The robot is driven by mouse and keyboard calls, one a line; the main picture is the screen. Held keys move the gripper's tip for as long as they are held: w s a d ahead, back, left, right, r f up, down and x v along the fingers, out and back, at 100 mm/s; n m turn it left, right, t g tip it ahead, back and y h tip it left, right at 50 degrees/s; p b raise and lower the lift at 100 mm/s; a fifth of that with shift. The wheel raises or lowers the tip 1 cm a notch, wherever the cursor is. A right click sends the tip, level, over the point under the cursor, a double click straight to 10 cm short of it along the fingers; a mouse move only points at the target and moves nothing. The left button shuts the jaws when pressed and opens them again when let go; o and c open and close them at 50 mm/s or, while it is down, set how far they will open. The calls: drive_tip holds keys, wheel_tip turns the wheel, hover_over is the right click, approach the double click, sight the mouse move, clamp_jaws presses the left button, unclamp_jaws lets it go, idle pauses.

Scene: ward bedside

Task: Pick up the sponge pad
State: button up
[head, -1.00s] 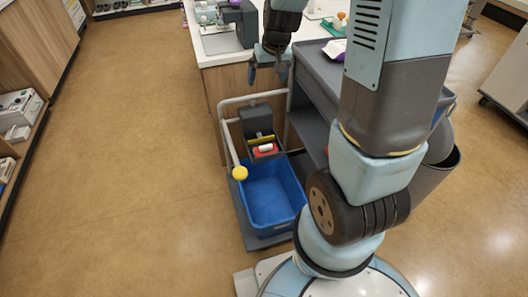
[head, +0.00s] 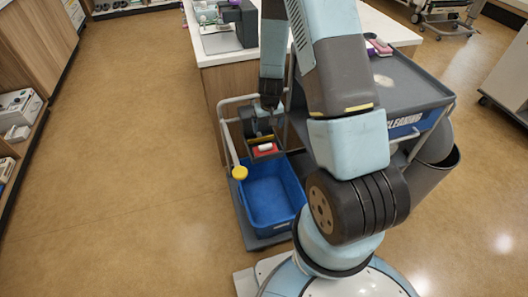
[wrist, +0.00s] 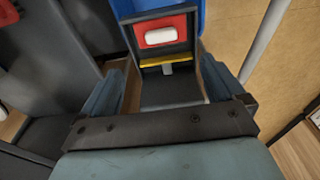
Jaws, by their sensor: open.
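No object is plainly a sponge pad. A small pink and dark block (head: 379,47) on the cart top in the head view may be it, but it is too small to tell. My gripper (head: 270,104) hangs low beside the cart, over the wringer of the mop bucket, well to the left of that block.
The cleaning cart (head: 408,82) stands behind my arm, which hides part of its top. A blue bucket (head: 268,198) with a pale handle bar (head: 227,140) is in front. A white counter (head: 375,32) stands behind. The floor at left is clear.

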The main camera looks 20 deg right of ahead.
sight(266, 145)
drive_tip(key=shift+w+a+f, duration=0.1)
drive_tip(key=shift+w+f, duration=0.2)
drive_tip(key=shift+f, duration=1.85)
drive_tip(key=shift+w+d+f, duration=0.1)
drive_tip(key=shift+w+f, duration=0.25)
drive_tip(key=shift+f, duration=1.85)
drive_tip(key=shift+w+a+f, duration=0.1)
drive_tip(key=shift+w+f, duration=0.2)
drive_tip(key=shift+f, duration=1.85)
drive_tip(key=c, duration=1.1)
drive_tip(key=shift+r, duration=0.1)
drive_tip(key=shift+c, duration=0.2)
wheel_tip(266, 145, up, 10)
